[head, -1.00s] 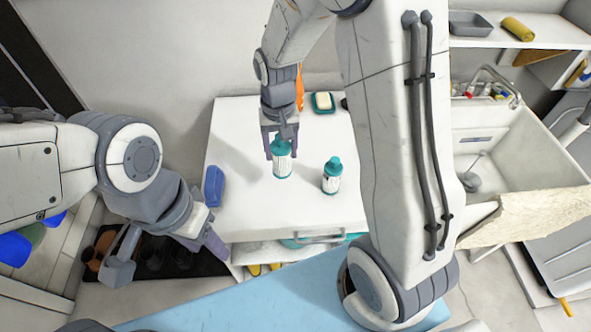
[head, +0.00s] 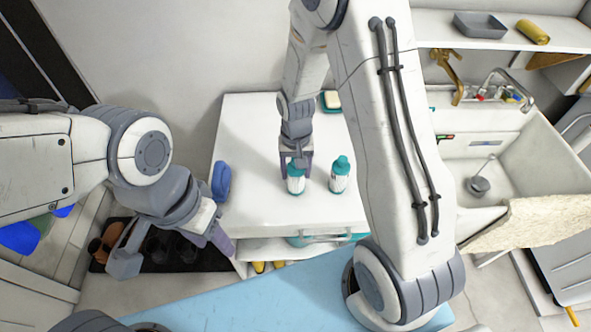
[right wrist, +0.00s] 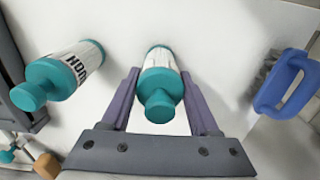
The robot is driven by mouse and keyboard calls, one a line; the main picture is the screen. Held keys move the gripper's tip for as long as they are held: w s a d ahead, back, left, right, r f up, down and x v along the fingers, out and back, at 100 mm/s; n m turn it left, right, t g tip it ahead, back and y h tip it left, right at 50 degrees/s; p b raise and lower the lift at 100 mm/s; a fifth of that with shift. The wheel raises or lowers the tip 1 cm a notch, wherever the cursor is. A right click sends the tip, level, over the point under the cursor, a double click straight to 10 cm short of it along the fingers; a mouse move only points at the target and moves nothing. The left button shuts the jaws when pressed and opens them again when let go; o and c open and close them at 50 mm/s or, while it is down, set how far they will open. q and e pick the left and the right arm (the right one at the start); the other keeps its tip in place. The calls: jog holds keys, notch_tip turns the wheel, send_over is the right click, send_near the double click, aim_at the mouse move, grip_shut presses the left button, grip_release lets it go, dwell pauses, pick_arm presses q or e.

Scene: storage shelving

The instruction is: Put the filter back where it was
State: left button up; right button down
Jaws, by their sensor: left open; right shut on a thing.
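My right gripper (head: 296,163) is shut on a white filter with teal ends (head: 296,183) above the white cabinet top (head: 255,125). The right wrist view shows the held filter (right wrist: 160,82) between the two purple fingers, with its teal cap towards me. I cannot tell whether its base touches the surface. A second, similar white and teal item (head: 340,175) stands upright just right of it; it also shows at the left of the right wrist view (right wrist: 75,72), with dark lettering. My left gripper (head: 172,248) is open and empty, in front of the cabinet's left side.
A blue handled object (head: 221,181) is at the cabinet's left edge. A soap dish (head: 331,100) lies at the back. A sink (head: 500,180) is to the right, beyond my right arm.

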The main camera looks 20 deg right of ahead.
jog(key=shift+f, duration=0.1)
jog(key=shift+c, duration=0.7)
grip_release()
